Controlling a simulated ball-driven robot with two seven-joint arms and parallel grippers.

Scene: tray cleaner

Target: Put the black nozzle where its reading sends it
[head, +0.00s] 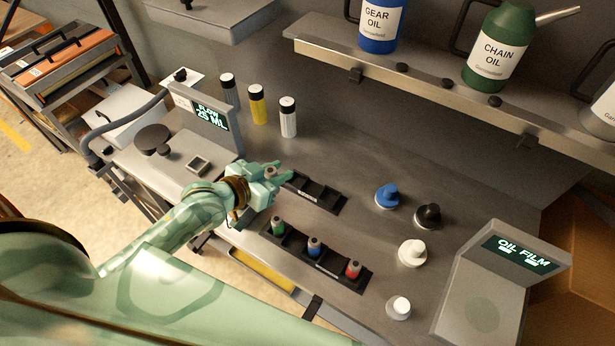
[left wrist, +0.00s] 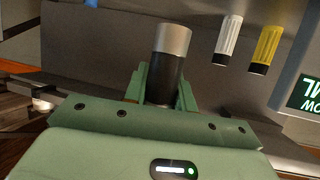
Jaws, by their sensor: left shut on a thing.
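My left gripper (head: 276,178) is over the bench beside the left end of the back black rack (head: 318,193). In the left wrist view its fingers are shut on the black nozzle (left wrist: 165,75), a dark cylinder with a silver-grey end. In the head view the fingers mostly hide the nozzle. The flow meter display (head: 211,116) reads "FLOW 25 ML". The back rack's visible slots look empty; its label is too small to read. The front black rack (head: 340,276) holds green, blue and red nozzles. My right gripper is not in view.
Yellow (head: 257,105), white (head: 288,118) and dark-bodied (head: 228,90) cylinders stand behind. Blue (head: 387,196), black (head: 428,215) and white (head: 412,252) knob-like pieces stand right. An "OIL FILM" station (head: 510,255) is at far right. A shelf with oil cans overhangs the back.

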